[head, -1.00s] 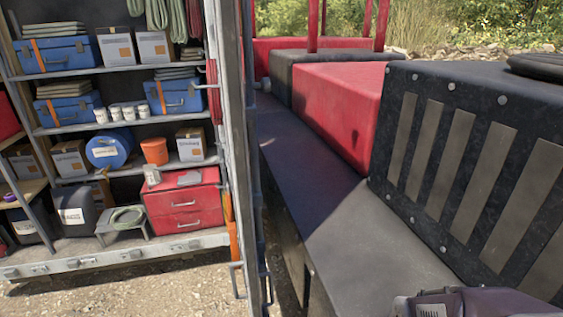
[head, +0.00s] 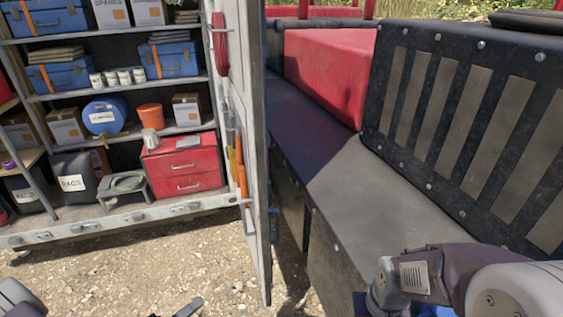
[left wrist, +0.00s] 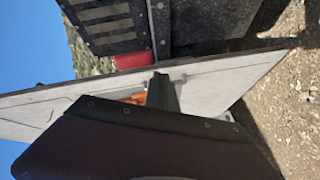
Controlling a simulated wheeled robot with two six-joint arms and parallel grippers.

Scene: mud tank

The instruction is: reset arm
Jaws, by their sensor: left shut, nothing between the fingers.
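My left gripper (head: 182,308) shows only as a dark tip at the bottom edge of the head view, above the gravel. Part of my left arm shows in the bottom left corner. In the left wrist view the dark fingers (left wrist: 162,93) are together and empty, in front of a pale door panel (left wrist: 215,85). That view is turned on its side. My right arm (head: 450,280) comes in at the bottom right beside the grey bench. Its gripper is out of view.
An open cabinet (head: 130,210) with blue cases, boxes and a red drawer unit (head: 185,165) stands at the left. Its open door (head: 245,170) stands between the shelves and the bench (head: 370,190). The gravel (head: 170,255) in front is clear.

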